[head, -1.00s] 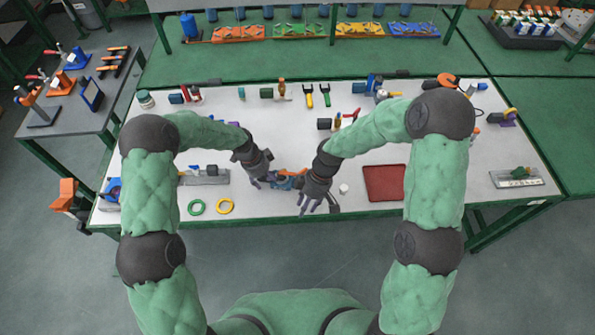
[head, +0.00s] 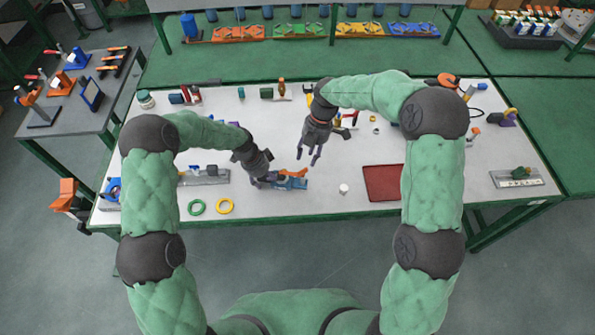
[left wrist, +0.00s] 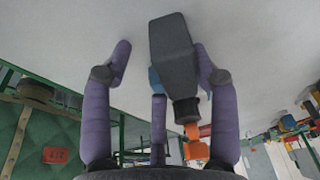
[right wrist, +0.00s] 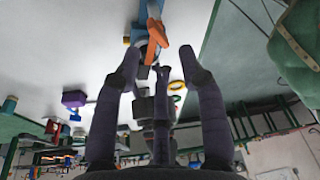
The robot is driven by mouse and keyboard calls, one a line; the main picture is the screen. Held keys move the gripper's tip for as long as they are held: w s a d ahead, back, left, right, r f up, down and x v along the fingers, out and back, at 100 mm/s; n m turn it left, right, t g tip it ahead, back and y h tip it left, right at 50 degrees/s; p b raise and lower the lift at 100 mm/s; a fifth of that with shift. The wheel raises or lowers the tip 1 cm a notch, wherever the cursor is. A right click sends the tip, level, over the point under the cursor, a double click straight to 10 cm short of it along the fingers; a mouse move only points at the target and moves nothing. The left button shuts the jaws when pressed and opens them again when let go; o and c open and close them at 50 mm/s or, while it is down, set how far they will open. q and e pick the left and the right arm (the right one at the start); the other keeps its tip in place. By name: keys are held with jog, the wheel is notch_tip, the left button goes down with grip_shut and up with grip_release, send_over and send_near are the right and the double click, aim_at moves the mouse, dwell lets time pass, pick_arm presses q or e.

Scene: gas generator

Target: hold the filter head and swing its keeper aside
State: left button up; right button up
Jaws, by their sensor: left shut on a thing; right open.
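The filter head (head: 291,184) is a blue piece low over the middle of the table, left of the red tray. Its orange keeper (head: 296,172) sticks out on its upper side. My left gripper (head: 267,181) is shut on the filter head from the left. In the left wrist view a dark grey block (left wrist: 172,50) lies between the purple fingers, with an orange part (left wrist: 193,142) below it. My right gripper (head: 312,153) is open and empty, above and right of the filter head, apart from it. In the right wrist view the orange keeper (right wrist: 157,37) lies beyond the fingertips.
A red tray (head: 384,183) and a small white cap (head: 343,188) are to the right. Green (head: 196,207) and yellow (head: 225,206) rings lie at the front left. A grey fixture (head: 205,177) stands left. The front middle of the table is clear.

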aim_at(303, 171)
jog(key=shift+x, duration=3.85)
jog(key=shift+s, duration=0.1)
jog(key=shift+c, duration=0.2)
grip_shut()
pick_arm(q)
jog(key=shift+w, duration=0.1)
pick_arm(e)
jog(key=shift+s, duration=0.1)
pick_arm(q)
jog(key=shift+a, duration=0.1)
